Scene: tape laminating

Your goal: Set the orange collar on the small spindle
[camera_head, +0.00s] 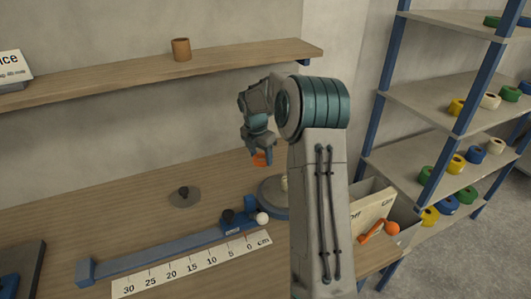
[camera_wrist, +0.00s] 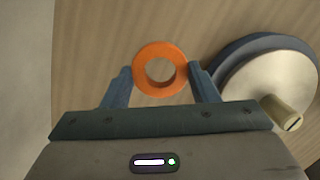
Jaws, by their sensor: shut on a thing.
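The orange collar (camera_wrist: 138,70) is a short ring, seen from above with bare wood through its hole. My gripper (camera_wrist: 161,78) is shut on it, one blue finger at each side. In the head view the collar (camera_head: 260,160) shows under my gripper (camera_head: 259,154), above the table and apart from any spindle. A short dark post (camera_head: 183,191) on a flat grey round base (camera_head: 183,200) stands left of the gripper; it looks like the small spindle. A larger round base (camera_head: 271,195) with a pale post (camera_head: 284,184) is partly hidden behind my arm.
The larger base (camera_wrist: 265,82) lies right of the collar in the wrist view. A blue rail (camera_head: 165,249) with a scale strip (camera_head: 190,266) crosses the table front. A switch box (camera_head: 367,211) stands right. A wall shelf (camera_head: 120,82) holds a brown cylinder (camera_head: 181,49).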

